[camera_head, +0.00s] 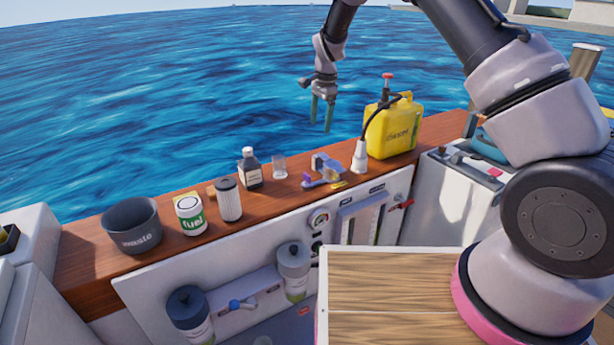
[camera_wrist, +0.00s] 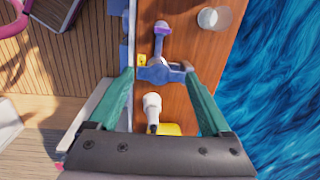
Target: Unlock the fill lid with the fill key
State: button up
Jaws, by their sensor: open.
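A small blue piece (camera_head: 327,164) lies on the wooden ledge, with a purple-ended piece (camera_head: 312,182) beside it. In the wrist view the blue piece (camera_wrist: 160,73) lies crosswise, and a grey stem with a purple end (camera_wrist: 161,30) extends above it. I cannot tell for certain which part is the fill key and which the fill lid, or whether they touch. My gripper (camera_head: 321,126) hangs above the ledge with its green fingers pointing down. It is open and empty; in the wrist view its fingertips (camera_wrist: 159,74) frame the blue piece from above.
A yellow diesel can (camera_head: 395,130) and a white nozzle (camera_head: 360,157) with a black hose stand right of these pieces. A clear cup (camera_head: 280,167), dark bottle (camera_head: 250,168), white filter (camera_head: 229,199), fuel can (camera_head: 190,215) and waste bowl (camera_head: 132,225) line the ledge leftward. Water lies beyond.

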send_near(307, 174)
jog(key=shift+h, duration=0.4)
jog(key=f, duration=1)
jog(key=shift+a+f, duration=0.2)
jog(key=shift+a, duration=0.2)
grip_shut()
